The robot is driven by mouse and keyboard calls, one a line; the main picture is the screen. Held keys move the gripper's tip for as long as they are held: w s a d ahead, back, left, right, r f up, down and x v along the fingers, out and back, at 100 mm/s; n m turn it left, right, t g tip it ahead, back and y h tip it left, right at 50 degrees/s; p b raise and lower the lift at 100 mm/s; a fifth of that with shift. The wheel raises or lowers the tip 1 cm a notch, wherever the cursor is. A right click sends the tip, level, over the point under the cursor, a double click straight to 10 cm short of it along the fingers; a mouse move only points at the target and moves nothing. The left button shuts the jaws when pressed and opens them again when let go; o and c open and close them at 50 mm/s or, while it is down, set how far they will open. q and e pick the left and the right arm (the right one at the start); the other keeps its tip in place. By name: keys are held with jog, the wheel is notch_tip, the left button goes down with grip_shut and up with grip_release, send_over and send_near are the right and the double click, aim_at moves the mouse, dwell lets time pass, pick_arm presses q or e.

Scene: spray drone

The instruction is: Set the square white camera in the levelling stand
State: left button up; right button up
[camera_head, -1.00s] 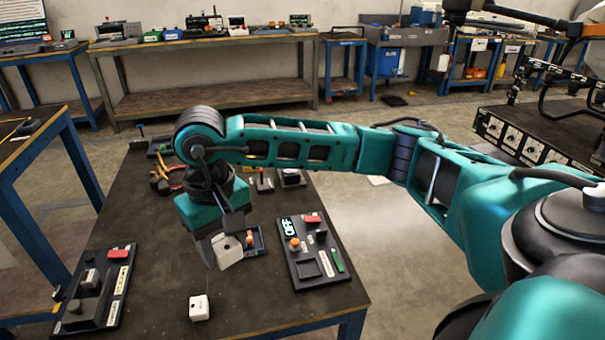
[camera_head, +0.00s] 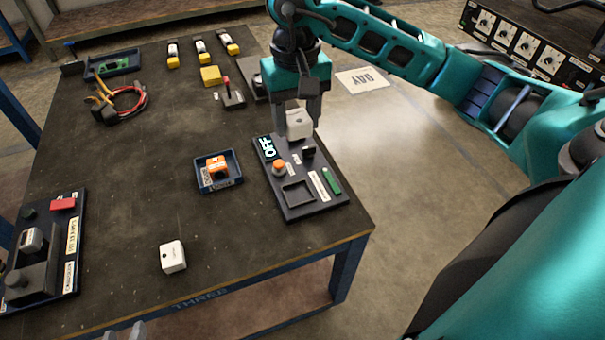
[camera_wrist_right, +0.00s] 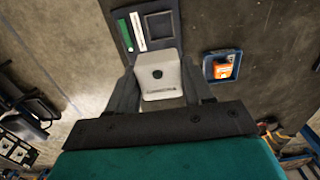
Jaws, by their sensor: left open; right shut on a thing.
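My right gripper (camera_head: 298,122) is shut on a square white camera (camera_head: 299,126). It holds the camera above the far end of a black board (camera_head: 325,205). This board has a square recess (camera_head: 298,194), an orange knob (camera_head: 279,168), a green bar (camera_head: 331,180) and a lit "OFF" sign. In the right wrist view the camera (camera_wrist_right: 159,75) sits between the fingers, its dark round lens showing, apart from the recess (camera_wrist_right: 160,25). A second white block (camera_head: 172,257) lies on the table. My left gripper (camera_head: 128,331) barely shows at the bottom edge, open.
A blue tray (camera_head: 199,184) with an orange item stands left of the board. Another black board (camera_head: 72,282) with a red block lies at the table's left. Cables (camera_head: 118,105), yellow items (camera_head: 210,75) and a green-board tray (camera_head: 92,70) lie farther back. The middle-left tabletop is bare.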

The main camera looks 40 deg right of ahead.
jog(key=b, duration=0.2)
send_over(298, 197)
jog(key=f, duration=1.3)
jog(key=shift+w+d, duration=0.15)
jog(key=shift+w, duration=0.05)
jog(key=shift+f+b, duration=0.35)
jog(key=shift+f, duration=2.25)
jog(key=shift+s+f+b, duration=0.25)
jog(key=shift+f+b, duration=0.45)
jog(key=shift+b, duration=0.1)
jog(key=o, duration=0.8)
jog(key=shift+c, duration=0.2)
jog(key=shift+o, duration=1.4)
jog(key=shift+r, duration=0.15)
jog(key=shift+r+p, duration=0.25)
jog(key=shift+p, duration=0.3)
notch_tip(298, 197, up, 13)
jog(key=p, duration=0.2)
jog(key=shift+w+f, duration=0.2)
jog(key=shift+w, duration=0.1)
